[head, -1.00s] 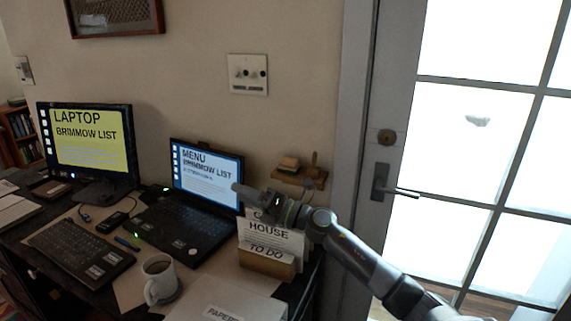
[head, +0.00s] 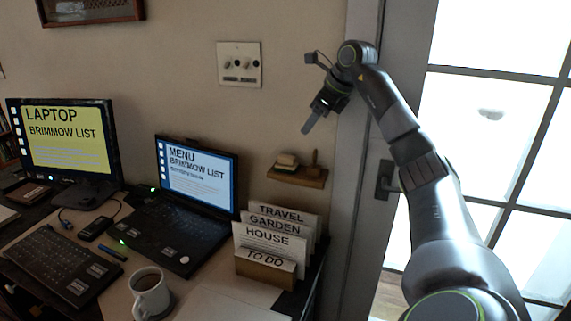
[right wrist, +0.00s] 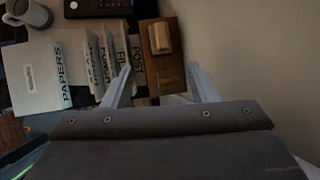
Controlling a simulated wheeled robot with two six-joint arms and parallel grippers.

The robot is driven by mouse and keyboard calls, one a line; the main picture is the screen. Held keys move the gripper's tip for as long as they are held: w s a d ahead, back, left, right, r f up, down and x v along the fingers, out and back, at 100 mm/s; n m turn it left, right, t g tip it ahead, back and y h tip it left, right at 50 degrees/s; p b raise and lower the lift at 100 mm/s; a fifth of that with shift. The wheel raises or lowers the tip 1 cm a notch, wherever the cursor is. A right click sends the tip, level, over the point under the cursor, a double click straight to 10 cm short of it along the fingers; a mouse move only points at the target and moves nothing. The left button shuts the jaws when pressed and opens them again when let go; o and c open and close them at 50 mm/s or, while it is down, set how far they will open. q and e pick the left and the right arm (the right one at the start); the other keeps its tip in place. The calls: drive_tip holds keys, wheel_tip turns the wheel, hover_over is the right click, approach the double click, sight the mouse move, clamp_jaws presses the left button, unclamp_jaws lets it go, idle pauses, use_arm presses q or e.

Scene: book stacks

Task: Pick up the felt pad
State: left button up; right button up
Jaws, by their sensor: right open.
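A small tan block on a darker base (head: 287,160), which looks like the felt pad, lies on a small wooden wall shelf (head: 312,182). I cannot be sure of its material. A short upright wooden piece (head: 314,160) stands at the shelf's right. My right gripper (head: 310,122) is open and empty, above the shelf and apart from it, fingers pointing down. In the right wrist view the block (right wrist: 160,38) lies on the shelf (right wrist: 172,75), ahead of and between the open fingers (right wrist: 160,67). My left gripper is not in view.
Below the shelf, a card holder (head: 265,270) with several labelled cards stands on the desk. A laptop (head: 198,178), a monitor (head: 68,140) and a mug (head: 150,295) are further left. The wall backs the shelf; a glazed door (head: 480,120) is at right.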

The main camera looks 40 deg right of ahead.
sight(287, 157)
drive_tip(key=p+x, duration=0.1)
drive_tip(key=x, duration=1)
drive_tip(key=shift+w+f+p, duration=0.1)
drive_tip(key=shift+f+p, duration=0.05)
drive_tip(key=shift+p, duration=0.25)
drive_tip(key=p+x, duration=0.1)
drive_tip(key=x, duration=0.3)
drive_tip(key=shift+a+f+p, duration=0.1)
drive_tip(key=shift+f+p, duration=0.1)
drive_tip(key=shift+p, duration=0.2)
drive_tip(key=shift+w+f, duration=0.25)
drive_tip(key=shift+f, duration=0.15)
drive_tip(key=shift+r, duration=0.1)
drive_tip(key=c, duration=0.8)
drive_tip(key=shift+c, duration=0.2)
